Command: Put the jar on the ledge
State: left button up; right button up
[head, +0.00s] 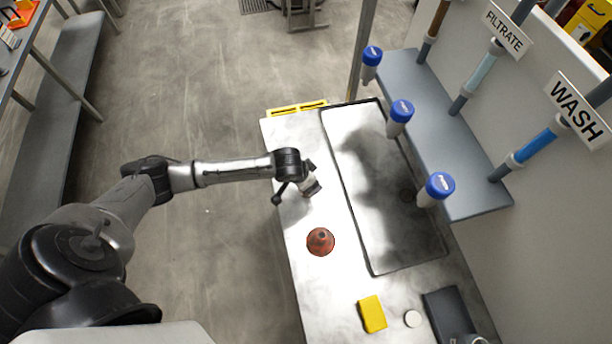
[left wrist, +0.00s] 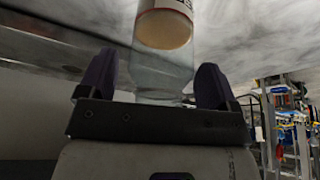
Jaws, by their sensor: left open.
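The jar (left wrist: 163,55) shows in the left wrist view as a clear vessel with a pale beige part and a label edge at the top. It stands between or just beyond the two dark fingers of my left gripper (left wrist: 155,75), which are open with gaps beside it. In the head view my left gripper (head: 302,186) is low over the left part of the metal bench; the jar is mostly hidden there or hard to tell from the gripper. The ledge is probably the blue-grey shelf (head: 440,130) along the wall on the right. My right gripper is not in view.
A reddish-brown cone-shaped object (head: 320,241), a yellow block (head: 372,314) and a white disc (head: 412,318) are on the bench. A dark-rimmed sunken tray (head: 375,185) lies between gripper and shelf.

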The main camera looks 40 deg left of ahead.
pick_arm(q)
jog(key=d+p+v, duration=0.1)
jog(key=v, duration=1.1)
jog(key=s+d+f+m+h, duration=0.1)
jog(key=s+d+f, duration=0.2)
jog(key=s+d, duration=0.5)
jog(key=s+n+g+y, duration=0.1)
jog(key=s, duration=1.1)
jog(key=shift+s+a+f+y, duration=0.15)
jog(key=shift+a+f+y, duration=0.2)
jog(key=shift+a, duration=0.1)
